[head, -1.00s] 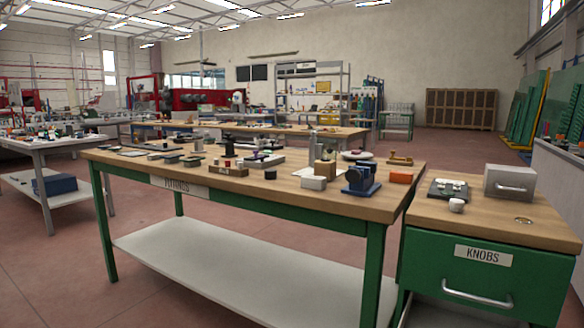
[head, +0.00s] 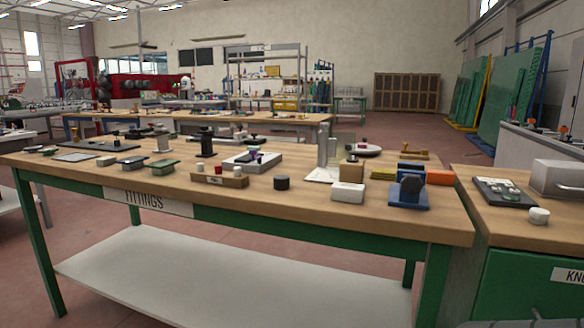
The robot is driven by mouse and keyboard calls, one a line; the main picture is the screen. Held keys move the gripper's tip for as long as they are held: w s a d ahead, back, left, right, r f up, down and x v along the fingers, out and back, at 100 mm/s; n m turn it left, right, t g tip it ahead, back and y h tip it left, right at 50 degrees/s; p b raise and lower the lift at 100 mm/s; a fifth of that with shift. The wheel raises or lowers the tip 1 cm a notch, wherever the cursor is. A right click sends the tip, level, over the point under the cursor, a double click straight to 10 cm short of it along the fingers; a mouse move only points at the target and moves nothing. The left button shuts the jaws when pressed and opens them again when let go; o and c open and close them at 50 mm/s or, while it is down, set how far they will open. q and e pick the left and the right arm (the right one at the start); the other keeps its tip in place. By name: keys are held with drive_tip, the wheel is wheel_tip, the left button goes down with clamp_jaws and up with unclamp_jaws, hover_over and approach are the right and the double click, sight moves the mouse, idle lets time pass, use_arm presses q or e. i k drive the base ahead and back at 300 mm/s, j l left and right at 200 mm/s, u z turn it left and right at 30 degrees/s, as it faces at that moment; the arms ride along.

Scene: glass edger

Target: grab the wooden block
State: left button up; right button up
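Two wooden things stand on the green-framed fittings table (head: 100,182). A tan, box-shaped wooden block (head: 351,171) stands upright at the right half of the table, behind a white box (head: 348,192) that hides its lower part. A low, long brown wooden block (head: 219,180) with a small label on its front lies near the front edge, left of the middle. Small knobs, one red and one pale, show at its top. I cannot tell which one the task means.
A black cylinder (head: 282,183), a blue fixture (head: 409,190), an orange box (head: 440,177) and a clear upright panel on a pale base stand nearby. A knobs cabinet (head: 535,275) adjoins at right. A white lower shelf (head: 230,280) spans under the table. Red floor lies in front.

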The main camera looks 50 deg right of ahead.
sight(352, 170)
drive_tip(key=i+z, duration=0.25)
drive_tip(key=z, duration=0.15)
drive_tip(key=i+z, duration=0.4)
drive_tip(key=i+j+z, duration=0.15)
drive_tip(key=z, duration=0.25)
drive_tip(key=i+z, duration=0.1)
drive_tip(key=z, duration=0.35)
drive_tip(key=i+z, duration=0.1)
drive_tip(key=z, duration=0.35)
drive_tip(key=j+z, duration=0.15)
drive_tip(key=z, duration=0.3)
drive_tip(key=i+j+z, duration=0.1)
drive_tip(key=z, duration=0.3)
